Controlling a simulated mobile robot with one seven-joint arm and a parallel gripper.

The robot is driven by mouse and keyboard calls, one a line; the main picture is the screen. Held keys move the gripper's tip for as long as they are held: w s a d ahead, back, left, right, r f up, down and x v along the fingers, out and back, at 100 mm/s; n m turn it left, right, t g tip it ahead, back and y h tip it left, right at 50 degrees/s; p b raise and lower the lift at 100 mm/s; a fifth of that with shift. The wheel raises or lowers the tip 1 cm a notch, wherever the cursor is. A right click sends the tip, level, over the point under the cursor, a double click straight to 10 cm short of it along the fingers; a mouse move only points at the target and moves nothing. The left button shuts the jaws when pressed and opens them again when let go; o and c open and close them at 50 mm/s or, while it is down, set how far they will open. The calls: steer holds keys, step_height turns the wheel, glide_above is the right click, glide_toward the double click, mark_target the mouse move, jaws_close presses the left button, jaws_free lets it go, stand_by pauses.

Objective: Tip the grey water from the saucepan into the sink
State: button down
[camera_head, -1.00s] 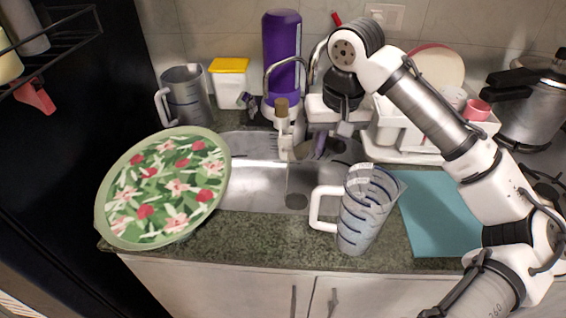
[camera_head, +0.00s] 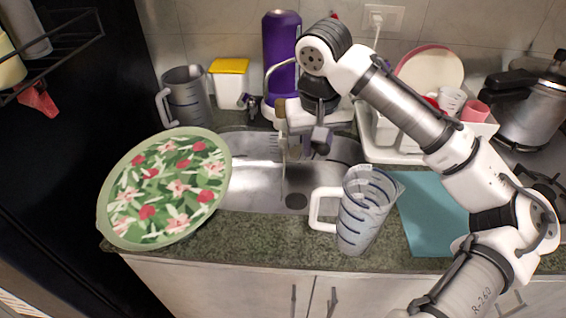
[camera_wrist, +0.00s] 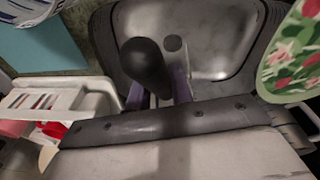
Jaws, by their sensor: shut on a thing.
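My gripper (camera_head: 304,140) is over the back of the steel sink (camera_head: 250,185), in front of the tap. In the wrist view my gripper (camera_wrist: 158,84) has its purple fingers on either side of a dark, rounded, handle-like piece (camera_wrist: 147,62), and is shut on it. The sink (camera_wrist: 215,35) with its round drain shows beyond. I cannot make out a saucepan body or any grey water in either view. What the dark piece belongs to is hidden behind my gripper and arm.
A floral plate (camera_head: 165,188) overhangs the sink's left side. A clear measuring jug (camera_head: 362,215) stands at the front right, beside a teal board (camera_head: 425,215). A pressure cooker (camera_head: 530,115) is far right.

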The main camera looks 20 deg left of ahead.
steer(key=shift+s+a+r+t+h+p, duration=0.1)
steer(key=shift+s+a+t+h+p, duration=0.2)
steer(key=shift+a+h+p, duration=0.2)
steer(key=shift+s+a+r+t+h+p, duration=0.1)
steer(key=shift+s+a+t+h+p, duration=0.25)
steer(key=shift+a+p, duration=0.2)
stand_by(0.5)
steer(key=shift+w+f, duration=0.1)
